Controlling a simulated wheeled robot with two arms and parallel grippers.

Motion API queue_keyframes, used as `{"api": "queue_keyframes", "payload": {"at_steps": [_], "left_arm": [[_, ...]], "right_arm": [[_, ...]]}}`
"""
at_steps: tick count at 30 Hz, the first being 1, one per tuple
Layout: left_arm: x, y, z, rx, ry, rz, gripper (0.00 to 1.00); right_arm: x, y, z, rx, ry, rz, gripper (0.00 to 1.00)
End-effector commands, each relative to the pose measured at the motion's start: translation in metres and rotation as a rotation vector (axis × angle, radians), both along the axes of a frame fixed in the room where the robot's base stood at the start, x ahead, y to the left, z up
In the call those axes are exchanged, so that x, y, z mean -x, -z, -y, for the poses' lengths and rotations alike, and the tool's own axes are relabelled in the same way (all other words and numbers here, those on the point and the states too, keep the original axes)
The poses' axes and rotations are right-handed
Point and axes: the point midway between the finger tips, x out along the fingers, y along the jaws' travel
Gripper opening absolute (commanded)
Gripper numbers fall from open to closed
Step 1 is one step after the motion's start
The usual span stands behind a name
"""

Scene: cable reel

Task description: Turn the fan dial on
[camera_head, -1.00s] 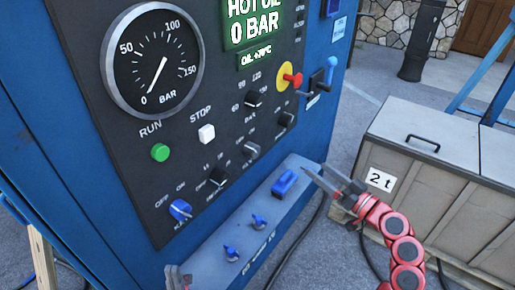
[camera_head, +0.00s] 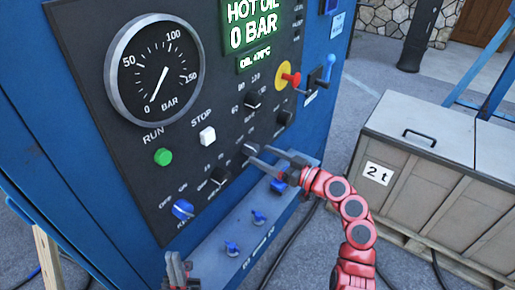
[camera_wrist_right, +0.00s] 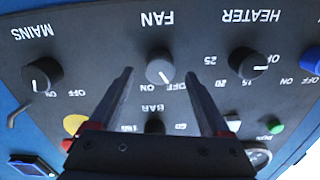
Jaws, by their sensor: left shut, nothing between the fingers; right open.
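The fan dial (camera_wrist_right: 160,68), a dark knob with a white pointer line, sits under the word FAN, upside down in the right wrist view. Its pointer is toward the OFF side. In the head view the fan dial (camera_head: 250,149) is at my right gripper's tips. My right gripper (camera_wrist_right: 157,80) is open, one finger to each side of the dial in the picture; I cannot tell whether the tips reach around it. In the head view my right gripper (camera_head: 260,155) comes from the lower right. My left gripper (camera_head: 178,268) is shut and empty, low at the panel's foot.
The heater dial (camera_wrist_right: 247,65) and the mains dial (camera_wrist_right: 42,73) flank the fan dial. A ledge with blue levers (camera_head: 231,248) juts out below the panel. A red-and-yellow switch (camera_head: 288,76) is above right. A crate marked 2t (camera_head: 420,170) stands at the right.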

Motion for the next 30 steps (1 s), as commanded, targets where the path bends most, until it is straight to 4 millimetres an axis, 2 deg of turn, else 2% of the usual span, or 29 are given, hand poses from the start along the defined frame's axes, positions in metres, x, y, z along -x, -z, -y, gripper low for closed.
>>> {"api": "queue_keyframes", "payload": {"at_steps": [1, 6, 17, 30], "left_arm": [[0.000, -0.004, 0.000, 0.000, 0.000, 0.000, 0.00], [0.000, -0.007, 0.000, 0.000, 0.000, 0.000, 0.00], [0.000, -0.008, 0.000, 0.000, 0.000, 0.000, 0.00], [0.000, -0.008, 0.000, 0.000, 0.000, 0.000, 0.00]], "right_arm": [[-0.005, -0.002, -0.008, 0.001, -0.004, -0.002, 0.81], [-0.015, -0.001, -0.021, 0.001, -0.002, 0.000, 0.81], [-0.018, 0.001, -0.024, 0.001, 0.001, -0.001, 0.79], [-0.018, 0.001, -0.024, 0.000, 0.001, 0.000, 0.00]]}}
